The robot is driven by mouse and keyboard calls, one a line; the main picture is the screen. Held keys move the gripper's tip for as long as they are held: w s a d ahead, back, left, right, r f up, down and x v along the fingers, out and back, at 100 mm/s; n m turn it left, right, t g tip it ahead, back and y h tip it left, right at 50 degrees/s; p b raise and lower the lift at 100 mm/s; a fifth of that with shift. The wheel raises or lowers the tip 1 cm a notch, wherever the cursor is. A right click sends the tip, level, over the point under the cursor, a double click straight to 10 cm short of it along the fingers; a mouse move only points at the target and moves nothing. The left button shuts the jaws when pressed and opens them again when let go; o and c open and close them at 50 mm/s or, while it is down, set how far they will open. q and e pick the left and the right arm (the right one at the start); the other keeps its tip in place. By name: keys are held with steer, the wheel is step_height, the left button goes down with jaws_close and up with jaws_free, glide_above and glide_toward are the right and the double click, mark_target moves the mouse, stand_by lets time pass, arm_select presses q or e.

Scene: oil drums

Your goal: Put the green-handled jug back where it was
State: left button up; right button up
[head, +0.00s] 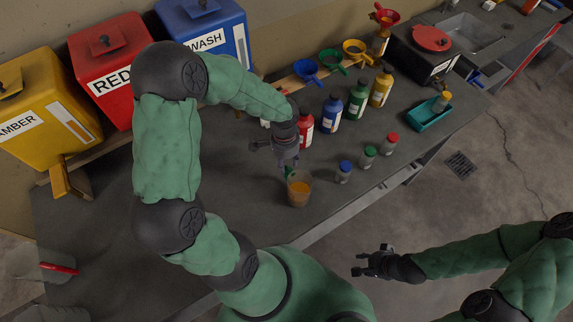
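The clear jug (298,192) holds orange liquid and stands upright on the dark bench, near its front edge. Its green handle (288,172) shows at the jug's upper left side. My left gripper (286,161) is right at the handle, coming down from above and partly hiding it. I cannot tell whether its fingers are closed on the handle. My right gripper (366,264) is open and empty, out in front of the bench over the floor, well away from the jug.
Small jars with blue (344,172), green (369,157) and red (391,143) lids stand right of the jug. Several coloured bottles (356,100) and a teal tray (429,115) are behind. Yellow (45,105), red and blue drums line the back. A red-handled item (58,268) lies lower left.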

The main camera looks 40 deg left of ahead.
arm_select(q)
step_height(320, 180, up, 9)
steer(key=shift+a+f+p, duration=0.15)
steer(key=shift+a+p, duration=0.05)
steer(key=shift+p, duration=0.1)
